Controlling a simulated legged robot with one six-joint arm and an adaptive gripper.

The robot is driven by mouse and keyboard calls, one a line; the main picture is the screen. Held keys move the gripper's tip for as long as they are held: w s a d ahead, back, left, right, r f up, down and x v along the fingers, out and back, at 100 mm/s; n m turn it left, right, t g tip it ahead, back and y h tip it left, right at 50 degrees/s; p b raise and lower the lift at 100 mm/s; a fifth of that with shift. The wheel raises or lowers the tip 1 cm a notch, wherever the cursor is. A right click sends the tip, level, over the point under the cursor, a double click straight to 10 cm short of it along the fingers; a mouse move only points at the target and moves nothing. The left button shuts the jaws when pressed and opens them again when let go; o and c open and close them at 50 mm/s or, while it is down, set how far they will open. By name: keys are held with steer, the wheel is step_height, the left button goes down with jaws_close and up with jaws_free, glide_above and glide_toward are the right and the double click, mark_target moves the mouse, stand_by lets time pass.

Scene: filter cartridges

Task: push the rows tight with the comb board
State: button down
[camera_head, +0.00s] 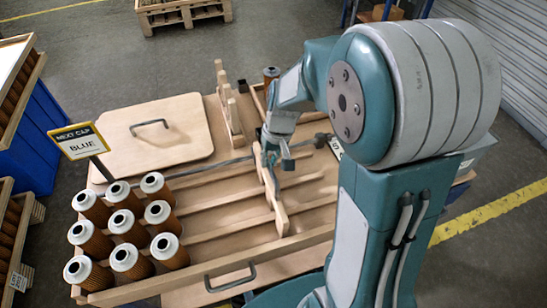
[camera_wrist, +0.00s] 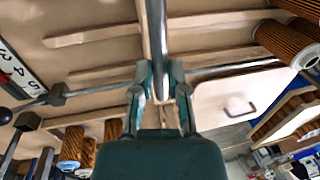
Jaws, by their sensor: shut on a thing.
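The comb board (camera_head: 272,190), a pale wooden plank, stands across the lanes of the wooden tray (camera_head: 205,265). Several brown filter cartridges with white caps (camera_head: 124,223) stand, leaning a little, in three rows at the tray's left end. A wide stretch of bare lanes lies between them and the board. Some cartridges (camera_wrist: 285,42) show at the wrist view's right.
A wooden lid (camera_head: 158,150) with a handle lies behind the tray. A metal rod (camera_head: 215,168) with a dark knob crosses the tray's far side. A sign (camera_head: 79,141) reads "NEXT CAP BLUE".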

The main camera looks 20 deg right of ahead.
steer(key=a, duration=3.2)
steer(key=shift+s+a+f, duration=0.1)
steer(key=shift+a+f, duration=0.05)
steer(key=c, duration=0.7)
jaws_free()
steer(key=shift+o, duration=0.2)
step_height(320, 180, up, 12)
steer(key=d, duration=0.2)
steer(key=shift+f, duration=0.15)
steer(key=shift+d, duration=0.1)
